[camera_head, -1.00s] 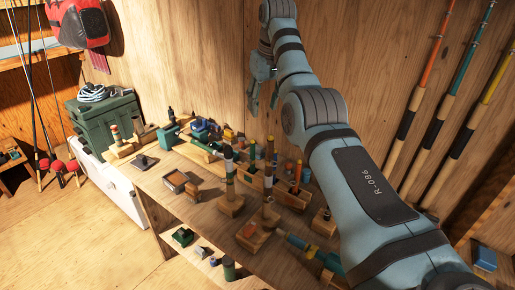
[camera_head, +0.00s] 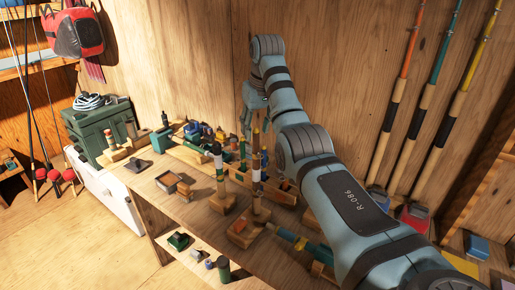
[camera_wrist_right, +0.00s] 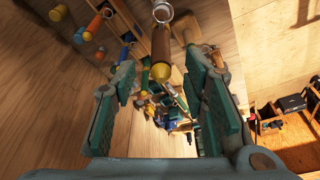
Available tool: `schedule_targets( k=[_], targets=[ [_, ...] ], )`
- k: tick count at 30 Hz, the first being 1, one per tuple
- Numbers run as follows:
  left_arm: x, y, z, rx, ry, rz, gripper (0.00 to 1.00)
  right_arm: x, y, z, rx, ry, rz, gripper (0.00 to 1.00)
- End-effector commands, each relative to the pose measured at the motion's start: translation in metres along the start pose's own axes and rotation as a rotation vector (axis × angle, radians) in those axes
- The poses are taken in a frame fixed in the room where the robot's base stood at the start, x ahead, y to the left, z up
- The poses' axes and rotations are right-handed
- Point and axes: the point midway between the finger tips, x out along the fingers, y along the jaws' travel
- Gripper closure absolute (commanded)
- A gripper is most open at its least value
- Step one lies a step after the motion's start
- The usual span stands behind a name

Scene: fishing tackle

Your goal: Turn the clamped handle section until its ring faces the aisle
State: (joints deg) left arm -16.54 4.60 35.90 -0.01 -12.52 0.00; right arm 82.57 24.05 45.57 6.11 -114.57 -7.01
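My right gripper (camera_head: 247,128) is above the far part of the bench, near the back wall. In the right wrist view its two fingers (camera_wrist_right: 160,105) are wide apart with nothing held between them. A brown handle section (camera_wrist_right: 160,44) with a yellow end and a metal ring (camera_wrist_right: 163,13) shows ahead of the fingers, apart from them. In the head view, upright sections stand in wooden blocks: a green-and-white one (camera_head: 219,162) and a dark-and-white one (camera_head: 257,170). I cannot tell which section is the clamped one. My left gripper is out of view.
The wooden bench (camera_head: 165,207) is crowded with small blocks and parts. A green case (camera_head: 100,125) stands at its left end. Several rods (camera_head: 405,95) lean on the wall at right. A small open box (camera_head: 168,181) sits near the front edge.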

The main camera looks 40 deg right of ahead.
Motion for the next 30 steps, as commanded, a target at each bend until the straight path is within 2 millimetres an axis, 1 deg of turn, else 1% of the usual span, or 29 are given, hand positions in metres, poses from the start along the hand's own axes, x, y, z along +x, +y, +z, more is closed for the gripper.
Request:
schedule_targets(
  k=[1, 4, 6, 7, 14, 16, 21, 30],
  targets=[
    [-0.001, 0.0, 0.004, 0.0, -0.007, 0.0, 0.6, 0.0, 0.0, 0.0, 0.0, 0.0, 0.0, 0.68],
    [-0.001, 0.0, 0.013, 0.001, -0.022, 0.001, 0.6, 0.0, 0.0, 0.0, 0.0, 0.0, 0.0, 0.84],
    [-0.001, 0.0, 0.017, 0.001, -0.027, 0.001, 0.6, 0.0, 0.0, 0.0, 0.0, 0.001, 0.0, 0.95],
    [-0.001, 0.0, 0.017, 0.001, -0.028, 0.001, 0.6, 0.0, 0.0, 0.0, 0.0, 0.001, 0.0, 0.99],
    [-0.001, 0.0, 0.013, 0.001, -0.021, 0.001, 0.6, 0.0, 0.0, -0.001, 0.001, 0.002, 0.0, 0.99],
    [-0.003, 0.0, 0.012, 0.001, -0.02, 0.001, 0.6, -0.001, 0.0, -0.001, 0.028, 0.002, 0.008, 0.99],
    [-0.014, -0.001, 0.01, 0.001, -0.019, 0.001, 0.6, -0.003, 0.0, -0.001, 0.214, 0.001, 0.056, 0.99],
    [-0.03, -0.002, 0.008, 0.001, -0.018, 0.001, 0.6, -0.003, 0.0, -0.001, 0.45, 0.001, 0.116, 0.99]
  ],
)
